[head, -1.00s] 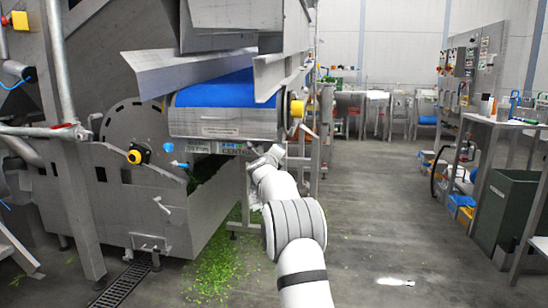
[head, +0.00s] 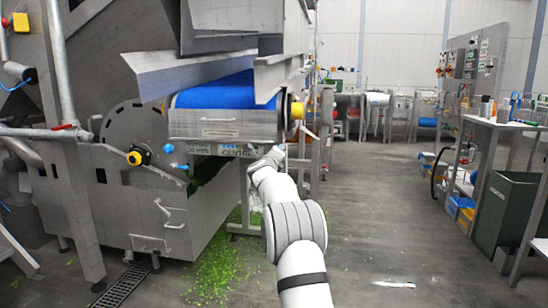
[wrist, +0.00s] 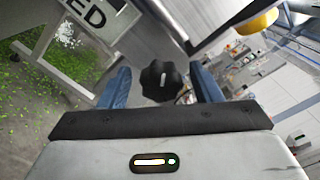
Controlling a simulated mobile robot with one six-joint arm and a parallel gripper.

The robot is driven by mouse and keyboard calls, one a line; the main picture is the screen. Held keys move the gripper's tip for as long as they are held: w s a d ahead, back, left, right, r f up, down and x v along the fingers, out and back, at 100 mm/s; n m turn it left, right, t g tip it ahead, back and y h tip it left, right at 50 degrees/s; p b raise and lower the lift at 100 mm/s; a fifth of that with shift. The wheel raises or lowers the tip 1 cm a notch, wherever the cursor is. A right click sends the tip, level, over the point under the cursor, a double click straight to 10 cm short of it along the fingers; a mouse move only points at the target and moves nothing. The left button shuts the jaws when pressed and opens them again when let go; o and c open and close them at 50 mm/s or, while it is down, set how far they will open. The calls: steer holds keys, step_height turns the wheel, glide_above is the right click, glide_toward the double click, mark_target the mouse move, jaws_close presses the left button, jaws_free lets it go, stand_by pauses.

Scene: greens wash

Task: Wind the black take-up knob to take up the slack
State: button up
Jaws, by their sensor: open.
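The black take-up knob (wrist: 155,88) has a lobed rim and a short white mark on its face. It shows in the wrist view between the two blue fingers of my gripper (wrist: 161,72), with a gap on each side. My gripper is open and I see no contact with the knob. Whether the fingertips reach level with the knob is hard to tell. In the head view I cannot make out the knob; the end of my arm is below the right end of the blue conveyor belt (head: 222,91).
A yellow knob (head: 298,109) sits at the belt's right end; a yellow and black one (head: 138,156) is on the left machine panel. Metal frame legs stand close to my wrist. Green scraps (head: 215,270) litter the floor. The aisle at right is clear, beside a dark green bin (head: 508,205).

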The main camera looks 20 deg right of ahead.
steer(key=v, duration=0.7)
steer(key=shift+s+a+b, duration=0.25)
steer(key=shift+s+b, duration=0.05)
steer(key=shift+b, duration=0.05)
